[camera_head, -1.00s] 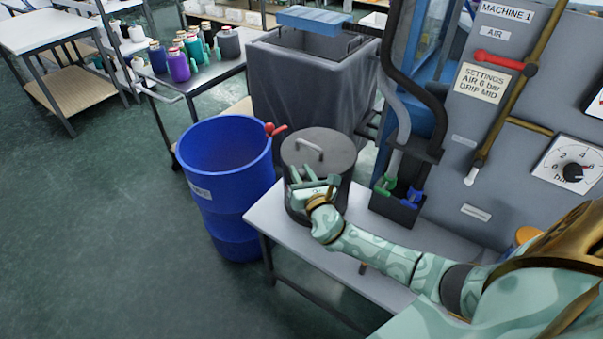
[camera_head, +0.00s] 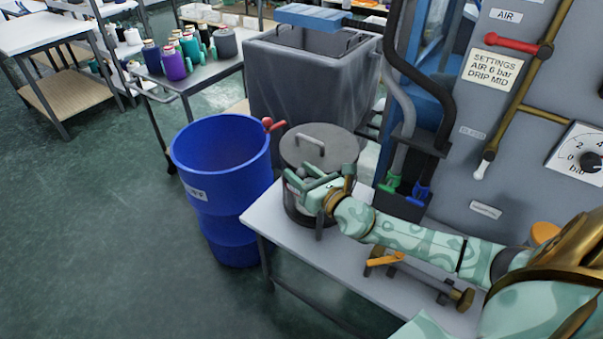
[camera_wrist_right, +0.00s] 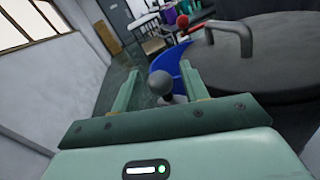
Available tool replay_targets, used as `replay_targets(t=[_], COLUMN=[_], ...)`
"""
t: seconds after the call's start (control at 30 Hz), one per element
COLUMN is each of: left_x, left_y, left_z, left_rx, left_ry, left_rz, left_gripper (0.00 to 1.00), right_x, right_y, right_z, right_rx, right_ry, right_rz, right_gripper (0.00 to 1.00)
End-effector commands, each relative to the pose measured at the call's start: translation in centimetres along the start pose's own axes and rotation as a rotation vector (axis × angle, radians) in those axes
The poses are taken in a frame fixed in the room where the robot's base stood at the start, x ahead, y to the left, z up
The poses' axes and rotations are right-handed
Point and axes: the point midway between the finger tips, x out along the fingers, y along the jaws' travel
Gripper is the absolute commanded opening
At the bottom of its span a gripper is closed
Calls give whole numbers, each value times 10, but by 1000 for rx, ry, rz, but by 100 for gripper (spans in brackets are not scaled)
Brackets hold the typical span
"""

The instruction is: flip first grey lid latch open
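A dark pot with a round grey lid (camera_head: 335,145) and a bar handle stands on the white bench. The lid also shows in the right wrist view (camera_wrist_right: 265,65). My right gripper (camera_head: 293,181) is at the pot's near left side, just below the lid rim. In the right wrist view my right gripper (camera_wrist_right: 150,68) is open, with a grey ball-ended latch knob (camera_wrist_right: 160,84) between its parted fingers. I see no clear contact. In the head view the fingers cover most of this latch. My left gripper is not in view.
A blue barrel (camera_head: 222,185) stands left of the bench (camera_head: 345,262), with a red knob (camera_head: 268,123) near its rim. A grey bin (camera_head: 305,85) is behind the pot. A hose holder (camera_head: 403,200) and machine panel stand right. An orange-handled fitting (camera_head: 385,259) lies near the forearm.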

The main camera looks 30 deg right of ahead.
Motion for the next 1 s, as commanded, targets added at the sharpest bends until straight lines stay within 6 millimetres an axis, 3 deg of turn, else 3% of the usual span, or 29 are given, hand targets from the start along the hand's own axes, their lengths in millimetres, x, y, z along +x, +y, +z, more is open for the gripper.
replay_targets(t=[0.27,0.7,0.83,1.0], left_x=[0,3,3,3], left_y=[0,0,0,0], left_z=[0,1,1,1], left_rx=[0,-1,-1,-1], left_ry=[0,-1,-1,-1], left_rz=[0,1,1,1], left_gripper=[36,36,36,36], right_x=[-13,-125,-147,-162], right_y=[-1,0,0,0], right_z=[0,-2,-1,0], right_rx=[-1,-1,-1,0], right_ry=[0,6,4,1], right_rz=[-1,0,-1,0], right_gripper=[44,44,44,44])
